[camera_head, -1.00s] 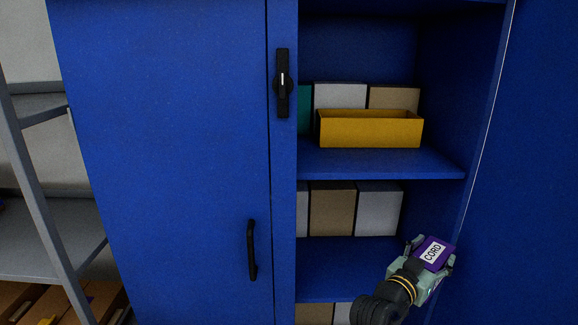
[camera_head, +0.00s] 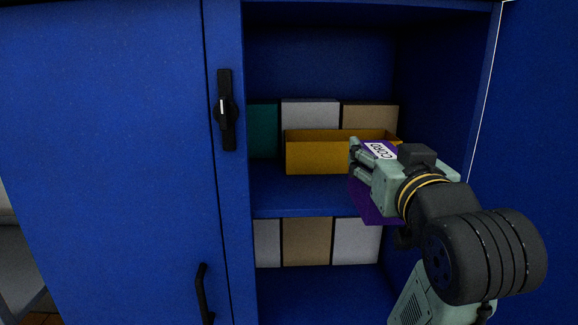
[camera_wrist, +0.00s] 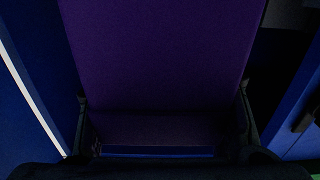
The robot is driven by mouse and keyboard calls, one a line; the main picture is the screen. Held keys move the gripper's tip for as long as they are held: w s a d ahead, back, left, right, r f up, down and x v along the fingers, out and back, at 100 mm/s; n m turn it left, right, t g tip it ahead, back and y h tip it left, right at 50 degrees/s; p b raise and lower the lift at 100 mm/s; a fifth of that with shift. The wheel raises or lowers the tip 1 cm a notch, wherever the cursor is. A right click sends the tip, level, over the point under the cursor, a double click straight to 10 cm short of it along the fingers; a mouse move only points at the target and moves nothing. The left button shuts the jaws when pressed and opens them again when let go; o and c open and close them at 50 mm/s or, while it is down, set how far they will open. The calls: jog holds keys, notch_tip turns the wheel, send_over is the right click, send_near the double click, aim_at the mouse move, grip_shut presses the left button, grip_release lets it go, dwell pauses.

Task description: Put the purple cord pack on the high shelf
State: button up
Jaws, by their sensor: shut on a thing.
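The purple cord pack (camera_head: 371,205) with a white CORD label is held in my gripper (camera_head: 362,165) in the head view. My gripper is shut on it, in front of the open cabinet at about the height of the upper visible shelf (camera_head: 290,197). In the wrist view the purple pack (camera_wrist: 160,60) fills the middle between the two fingers (camera_wrist: 165,125). The pack overlaps the right part of that shelf's front edge; I cannot tell whether it is past the edge. The gripper and arm hide part of the shelf's right side.
A yellow open bin (camera_head: 315,157) stands on the upper shelf, with teal (camera_head: 263,130), white (camera_head: 310,114) and tan (camera_head: 370,116) boxes behind it. More boxes (camera_head: 306,241) stand on the shelf below. The left cabinet door (camera_head: 110,160) is shut. Shelf left of the pack, before the bin, is clear.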

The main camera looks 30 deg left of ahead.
jog(key=shift+w+a+f+p, duration=0.8)
jog(key=shift+w+a, duration=0.6)
jog(key=shift+w, duration=0.8)
jog(key=shift+w+a+f+p, duration=0.8)
jog(key=shift+w+a, duration=0.65)
jog(key=shift+w, duration=0.75)
jog(key=shift+w+a+f+p, duration=0.75)
jog(key=shift+w+a, duration=0.65)
jog(key=shift+w, duration=0.8)
jog(key=shift+f, duration=0.15)
jog(key=o, duration=1.4)
jog(key=shift+o, duration=0.2)
jog(key=b+v, duration=0.2)
jog(key=v, duration=1)
jog(key=shift+b, duration=0.4)
